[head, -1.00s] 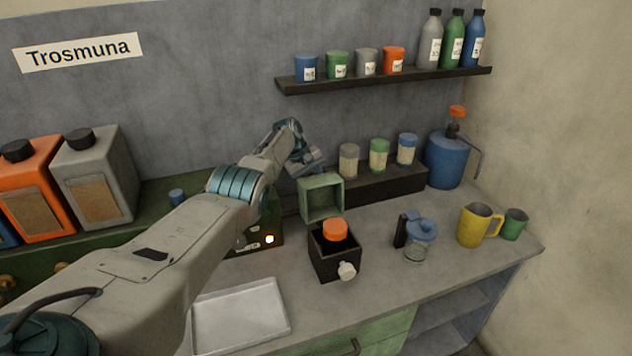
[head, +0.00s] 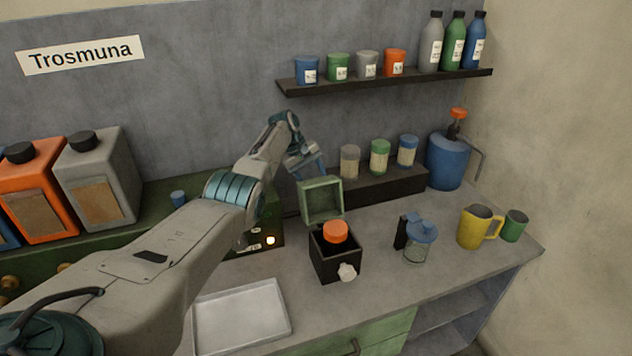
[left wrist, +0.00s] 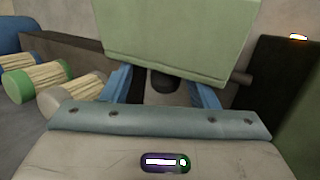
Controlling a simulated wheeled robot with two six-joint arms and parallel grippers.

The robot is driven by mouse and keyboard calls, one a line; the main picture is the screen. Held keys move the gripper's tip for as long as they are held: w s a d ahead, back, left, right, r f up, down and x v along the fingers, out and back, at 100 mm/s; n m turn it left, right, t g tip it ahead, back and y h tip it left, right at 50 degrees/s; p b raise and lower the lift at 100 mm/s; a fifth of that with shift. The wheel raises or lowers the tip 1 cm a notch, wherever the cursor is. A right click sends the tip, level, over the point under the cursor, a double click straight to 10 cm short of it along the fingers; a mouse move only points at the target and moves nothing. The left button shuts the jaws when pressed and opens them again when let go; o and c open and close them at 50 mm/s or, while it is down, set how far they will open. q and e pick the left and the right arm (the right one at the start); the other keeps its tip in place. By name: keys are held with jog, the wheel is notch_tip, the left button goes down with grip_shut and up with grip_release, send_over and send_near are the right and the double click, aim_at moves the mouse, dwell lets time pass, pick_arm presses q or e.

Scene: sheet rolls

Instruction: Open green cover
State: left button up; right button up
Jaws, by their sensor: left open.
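The green cover (head: 321,201) stands raised at the back of a black box (head: 336,262), its hollow inside facing the head camera. An orange-topped item (head: 335,231) shows in the open box. My left gripper (head: 312,168) is open just behind and above the cover's top edge. In the left wrist view the cover's outer face (left wrist: 170,40) fills the top centre, just beyond my two blue fingers (left wrist: 163,88). Nothing is seen between the fingers; whether they touch the cover cannot be told. My right gripper is not in view.
A pale tray (head: 242,316) lies at the front left of the box. A glass jar with a blue lid (head: 420,232) and a yellow jug (head: 475,228) stand to the right. Several small jars (head: 380,157) stand behind. A loaded shelf (head: 385,82) hangs above.

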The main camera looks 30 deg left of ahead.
pick_arm(q)
jog(key=b+v, duration=0.1)
jog(key=v, duration=0.6)
jog(key=shift+a+r+b, duration=0.2)
jog(key=shift+r+b, duration=0.1)
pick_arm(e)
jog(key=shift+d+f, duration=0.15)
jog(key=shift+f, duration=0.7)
pick_arm(q)
jog(key=shift+s, duration=0.15)
